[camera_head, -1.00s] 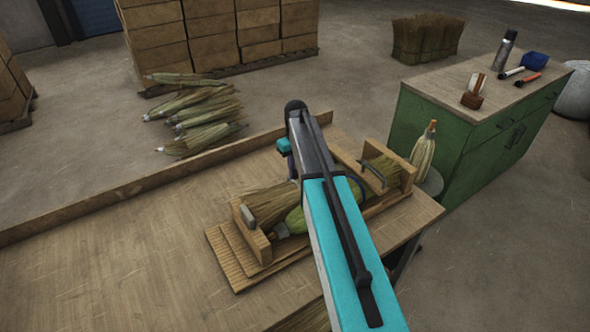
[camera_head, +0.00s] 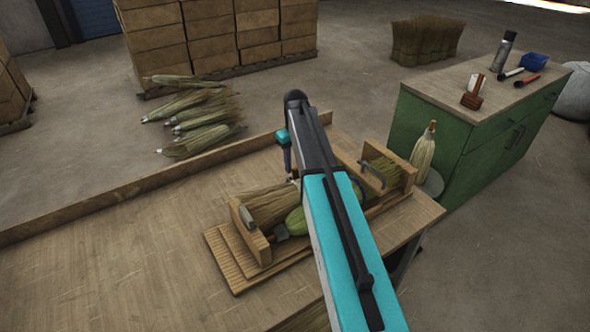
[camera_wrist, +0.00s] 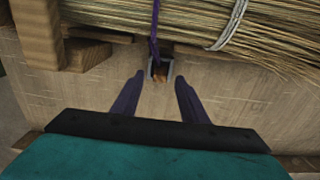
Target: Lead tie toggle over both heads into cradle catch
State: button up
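The wooden cradle (camera_head: 232,262) on the bench holds two straw broom heads (camera_head: 268,203), partly hidden by my arm. In the wrist view a purple tie (camera_wrist: 154,30) comes down past the straw (camera_wrist: 200,22) to a small metal catch (camera_wrist: 150,74) on the cradle's side. A reddish-brown piece, seemingly the toggle (camera_wrist: 160,74), shows inside the catch's frame; whether it is fully seated I cannot tell. My gripper (camera_wrist: 158,84) is open and empty, its dark fingers on either side below the catch. In the head view the gripper (camera_head: 290,172) is mostly hidden.
The bench (camera_head: 90,255) is clear left of the cradle, with a raised rim (camera_head: 130,187) along its far edge. A green cabinet (camera_head: 430,130) with tools stands at right, near a loose broom head (camera_head: 424,155). More broom heads (camera_head: 195,115) lie on the floor beyond.

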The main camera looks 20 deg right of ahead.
aim_at(296, 169)
notch_tip(296, 169, up, 10)
jog(key=b, duration=0.2)
dwell(0.4)
dwell(0.5)
